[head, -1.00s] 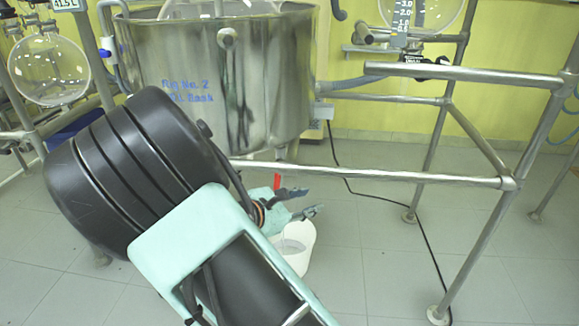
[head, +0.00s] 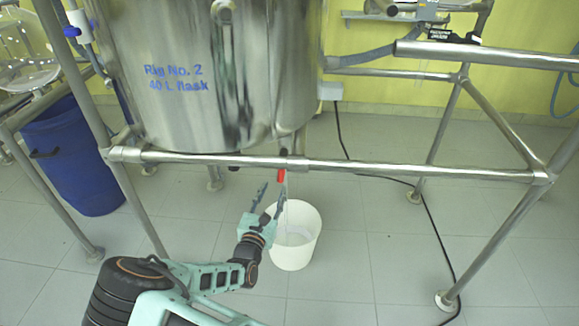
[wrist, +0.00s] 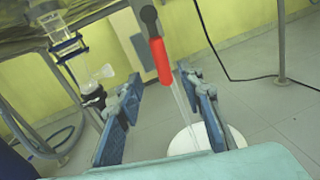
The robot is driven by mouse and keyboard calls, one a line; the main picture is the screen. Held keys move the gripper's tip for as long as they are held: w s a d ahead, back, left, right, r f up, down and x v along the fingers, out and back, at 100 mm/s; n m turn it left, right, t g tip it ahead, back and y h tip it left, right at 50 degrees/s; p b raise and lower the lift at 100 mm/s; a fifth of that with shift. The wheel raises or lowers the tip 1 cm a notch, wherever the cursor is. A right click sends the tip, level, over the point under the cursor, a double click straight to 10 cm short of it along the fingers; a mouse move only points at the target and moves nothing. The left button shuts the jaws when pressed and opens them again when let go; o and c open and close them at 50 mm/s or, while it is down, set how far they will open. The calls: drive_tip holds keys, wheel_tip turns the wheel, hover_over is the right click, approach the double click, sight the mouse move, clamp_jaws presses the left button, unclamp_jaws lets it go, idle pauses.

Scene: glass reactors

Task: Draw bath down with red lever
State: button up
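The steel bath (head: 185,60), marked "Rig No. 2", fills the upper left of the head view. Its red lever (head: 281,175) hangs down below the frame's front rail. In the wrist view the red lever (wrist: 160,60) points down on a grey fitting, between the finger lines. My gripper (head: 272,190) is open, fingers pointing up, just below and beside the lever. The wrist view shows both blue fingers of my gripper (wrist: 160,85) apart, with no clear contact on the lever. A thin clear strand, stream or tube, runs from near the lever towards a white bucket (head: 293,255).
The metal frame's front rail (head: 420,173) crosses above my gripper, with legs at both sides. A blue bin (head: 75,160) stands at the left. A black cable (head: 430,230) lies on the floor at the right. The floor between the right legs is otherwise mostly clear.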

sight(281, 173)
drive_tip(key=w+b, duration=0.1)
drive_tip(key=w, duration=0.2)
drive_tip(key=w+d+b, duration=0.1)
drive_tip(key=w, duration=0.2)
drive_tip(key=w+b, duration=0.1)
drive_tip(key=w, duration=0.2)
drive_tip(key=shift+d+f, duration=0.1)
drive_tip(key=shift+d, duration=0.3)
drive_tip(key=shift+w+d, duration=0.1)
drive_tip(key=shift+w, duration=0.55)
clamp_jaws()
